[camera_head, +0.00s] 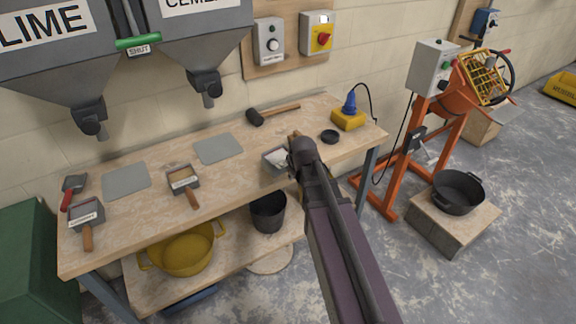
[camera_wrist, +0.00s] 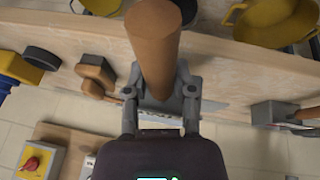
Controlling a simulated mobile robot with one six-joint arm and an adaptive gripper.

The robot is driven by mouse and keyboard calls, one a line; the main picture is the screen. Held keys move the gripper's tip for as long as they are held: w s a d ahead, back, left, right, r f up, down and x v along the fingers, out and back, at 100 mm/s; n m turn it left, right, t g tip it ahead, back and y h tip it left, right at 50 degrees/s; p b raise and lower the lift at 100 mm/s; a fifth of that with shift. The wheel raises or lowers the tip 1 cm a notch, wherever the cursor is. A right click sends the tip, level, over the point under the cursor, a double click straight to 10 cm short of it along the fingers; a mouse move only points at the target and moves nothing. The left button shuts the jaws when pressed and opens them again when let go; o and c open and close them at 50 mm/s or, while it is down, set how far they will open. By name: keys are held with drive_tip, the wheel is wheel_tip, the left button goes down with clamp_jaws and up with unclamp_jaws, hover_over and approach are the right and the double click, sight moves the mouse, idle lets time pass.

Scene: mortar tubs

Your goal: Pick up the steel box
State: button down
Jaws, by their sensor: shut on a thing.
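The steel box (camera_head: 272,162) is a small grey open box with a pale patch, over the right half of the bench in the head view. My gripper (camera_head: 299,150) is right beside it. In the wrist view my gripper (camera_wrist: 160,100) is shut around a brown wooden handle (camera_wrist: 156,45), which points towards the camera. Grey metal shows between the fingers. My gripper hides part of the box, and I cannot tell whether its underside touches the bench.
The wooden bench (camera_head: 125,222) holds two similar handled boxes (camera_head: 183,181) (camera_head: 87,213), grey plates (camera_head: 218,148), a mallet (camera_head: 256,117), a black disc (camera_head: 330,136) and a yellow-based tool (camera_head: 348,119). Below are a yellow tub (camera_head: 180,255) and black bucket (camera_head: 268,214).

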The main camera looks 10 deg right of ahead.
drive_tip(key=shift+s+d+r, duration=0.1)
drive_tip(key=shift+s+d, duration=0.15)
drive_tip(key=shift+s, duration=0.75)
